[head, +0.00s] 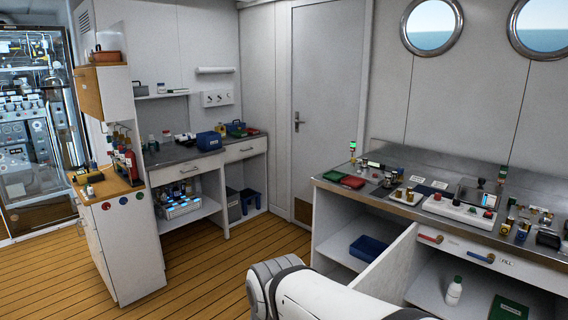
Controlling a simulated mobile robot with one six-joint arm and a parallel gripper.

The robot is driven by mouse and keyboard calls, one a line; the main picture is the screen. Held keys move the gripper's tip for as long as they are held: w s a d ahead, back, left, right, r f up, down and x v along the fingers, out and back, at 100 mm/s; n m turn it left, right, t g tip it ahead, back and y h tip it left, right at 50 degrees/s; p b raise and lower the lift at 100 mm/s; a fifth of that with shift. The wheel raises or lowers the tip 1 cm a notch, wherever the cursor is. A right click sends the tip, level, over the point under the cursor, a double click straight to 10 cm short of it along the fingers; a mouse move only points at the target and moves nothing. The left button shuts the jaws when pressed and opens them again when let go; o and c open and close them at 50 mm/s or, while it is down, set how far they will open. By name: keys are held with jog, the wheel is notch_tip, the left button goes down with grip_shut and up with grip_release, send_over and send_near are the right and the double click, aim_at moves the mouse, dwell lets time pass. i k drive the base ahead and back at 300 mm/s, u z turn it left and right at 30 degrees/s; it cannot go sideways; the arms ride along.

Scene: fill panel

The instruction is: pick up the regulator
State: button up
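I cannot tell for sure which thing is the regulator; several small fittings are too small to make out. Brass-coloured fittings (409,195) stand on a small white tray on the steel counter (450,168) at the right. More brass and dark fittings (522,230) lie near the counter's right end, beside a black object (548,238). My white arm link shows at the bottom middle, in front of the counter. My gripper is not in view.
A white panel unit (460,211) sits mid-counter. Below are open shelves with a blue bin (368,248), a white bottle (454,291) and a green tray (508,308). A cabinet (125,245) stands left. The wooden floor (215,275) between is clear.

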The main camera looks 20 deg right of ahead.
aim_at(364, 160)
jog(key=i, duration=2.15)
jog(key=z, duration=1.7)
jog(key=i, duration=1.7)
jog(key=z, duration=0.1)
